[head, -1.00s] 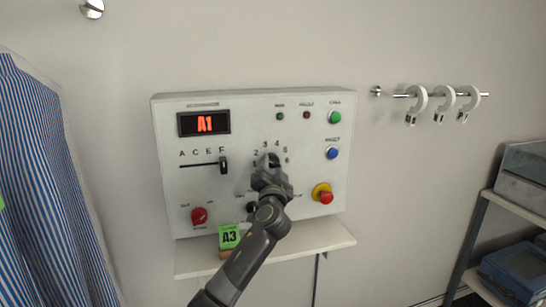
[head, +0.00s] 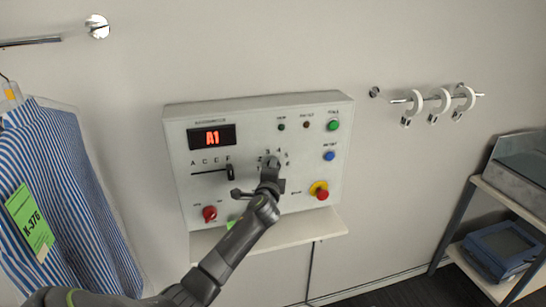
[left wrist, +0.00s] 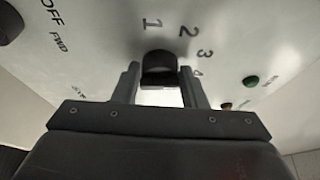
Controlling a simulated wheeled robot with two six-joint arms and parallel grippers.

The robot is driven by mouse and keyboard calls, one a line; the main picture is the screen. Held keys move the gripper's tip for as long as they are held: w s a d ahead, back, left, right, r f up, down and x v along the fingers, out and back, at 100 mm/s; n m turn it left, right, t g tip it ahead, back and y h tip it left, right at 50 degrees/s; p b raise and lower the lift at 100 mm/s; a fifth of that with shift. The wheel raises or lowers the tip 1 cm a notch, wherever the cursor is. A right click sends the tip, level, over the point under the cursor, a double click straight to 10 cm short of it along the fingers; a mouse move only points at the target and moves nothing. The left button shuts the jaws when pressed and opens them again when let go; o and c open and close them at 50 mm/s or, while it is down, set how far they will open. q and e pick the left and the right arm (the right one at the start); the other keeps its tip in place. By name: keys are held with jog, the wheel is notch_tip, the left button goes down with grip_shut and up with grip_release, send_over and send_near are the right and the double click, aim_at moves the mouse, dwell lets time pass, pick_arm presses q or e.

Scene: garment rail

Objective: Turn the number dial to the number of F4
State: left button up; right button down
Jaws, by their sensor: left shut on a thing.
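The number dial (head: 273,160) is on the white control panel (head: 325,105), with numbers printed around it. My left gripper (head: 271,170) is at the dial and covers much of it and some numbers. In the left wrist view the dark dial knob (left wrist: 159,68) sits between the two fingers (left wrist: 160,88), near the printed 1, 2, 3 and 4. The gripper is shut on the knob; I cannot tell which number it points at. The letter slider (head: 230,172) stands at F. My right gripper is not in view.
The panel also bears a green button (head: 333,125), a blue button (head: 329,156), a red stop button (head: 321,194) and a red knob (head: 209,213). A shelf ledge (head: 315,228) juts out below. A striped shirt (head: 75,190) hangs at the left.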

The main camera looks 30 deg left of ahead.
pick_arm(q)
jog(key=shift+r+m+g+p, duration=0.15)
jog(key=shift+m+g+p, duration=0.9)
jog(key=shift+m, duration=1.05)
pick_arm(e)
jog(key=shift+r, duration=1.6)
pick_arm(q)
jog(key=o, duration=0.9)
jog(key=shift+d, duration=0.1)
jog(key=shift+b+v, duration=2.15)
jog(key=shift+v, duration=6.55)
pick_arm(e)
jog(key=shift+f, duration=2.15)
